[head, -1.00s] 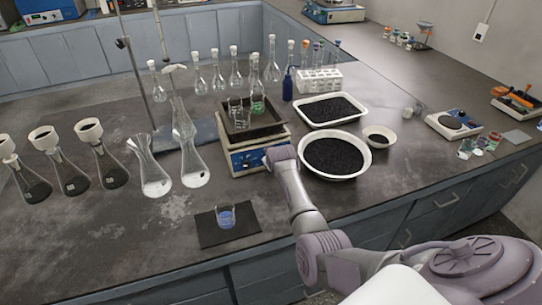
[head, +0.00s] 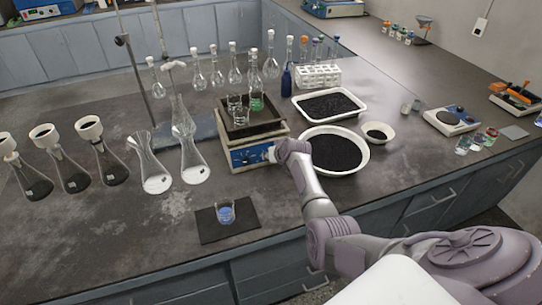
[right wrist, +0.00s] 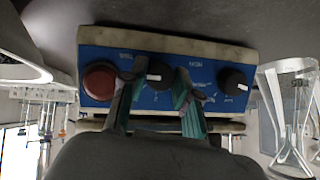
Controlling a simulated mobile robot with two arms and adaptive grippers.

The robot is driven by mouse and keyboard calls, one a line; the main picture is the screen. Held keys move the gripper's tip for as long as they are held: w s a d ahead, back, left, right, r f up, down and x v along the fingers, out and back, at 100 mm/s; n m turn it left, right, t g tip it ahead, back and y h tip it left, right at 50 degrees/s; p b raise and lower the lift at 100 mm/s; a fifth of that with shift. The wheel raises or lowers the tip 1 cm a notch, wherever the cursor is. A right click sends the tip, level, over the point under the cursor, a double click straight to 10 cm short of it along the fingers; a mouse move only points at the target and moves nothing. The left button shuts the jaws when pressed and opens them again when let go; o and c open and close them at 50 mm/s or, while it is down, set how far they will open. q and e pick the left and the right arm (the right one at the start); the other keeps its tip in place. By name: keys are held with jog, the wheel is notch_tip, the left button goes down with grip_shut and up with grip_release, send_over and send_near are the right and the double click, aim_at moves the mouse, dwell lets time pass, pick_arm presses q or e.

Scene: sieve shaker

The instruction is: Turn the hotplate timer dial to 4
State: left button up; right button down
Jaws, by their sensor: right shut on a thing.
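The hotplate (head: 250,153) is a white box with a blue front panel, standing in the middle of the bench with a dark tray on top. The right wrist view shows the panel (right wrist: 206,72) upside down. On it are a red round button (right wrist: 99,80), a middle black dial (right wrist: 159,72) and another black dial (right wrist: 235,80). My right gripper (head: 272,154) reaches the panel from the front right. Its fingers (right wrist: 157,90) are on both sides of the middle black dial, shut on it. The small labels and numbers are too blurred to read. My left gripper is out of view.
The dark tray (head: 277,128) holds beakers. A round white pan (head: 362,164) of black grains stands close right of my wrist. Tall flasks (head: 190,170) stand left of the hotplate. A blue-filled beaker (head: 226,212) sits on a dark mat (head: 250,230) in front.

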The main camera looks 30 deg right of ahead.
jog(key=shift+s+f, duration=0.1)
jog(key=shift+f, duration=0.05)
jog(key=c, duration=0.9)
grip_release()
jog(key=shift+o, duration=0.2)
jog(key=d+v, duration=0.1)
jog(key=v, duration=1.1)
jog(key=shift+a, duration=0.5)
